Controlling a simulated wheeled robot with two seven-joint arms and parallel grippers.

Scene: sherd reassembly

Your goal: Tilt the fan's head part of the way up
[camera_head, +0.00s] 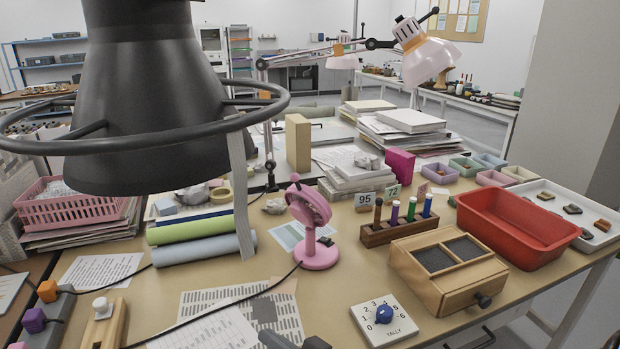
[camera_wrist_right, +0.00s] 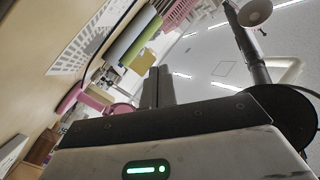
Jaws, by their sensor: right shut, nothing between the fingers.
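The pink desk fan (camera_head: 317,257) stands upright on the table in the middle of the head view. Its round caged head (camera_head: 309,206) sits on a short stem above a round base and faces toward the right. A small pink knob sticks up at the top of the head. Part of the fan (camera_wrist_right: 70,98) shows in the right wrist view, left of the fingers. My right gripper (camera_head: 292,342) is at the bottom edge of the head view, in front of the fan and apart from it. Its fingers (camera_wrist_right: 160,88) are shut and empty. My left gripper is out of view.
A tally dial (camera_head: 384,318), a wooden box (camera_head: 446,275) and a rack of pens (camera_head: 398,232) stand right of the fan. Rolled green and blue tubes (camera_head: 204,248) lie to its left. A black cable runs from the fan across the papers (camera_head: 240,312). A large dark lamp shade hangs upper left.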

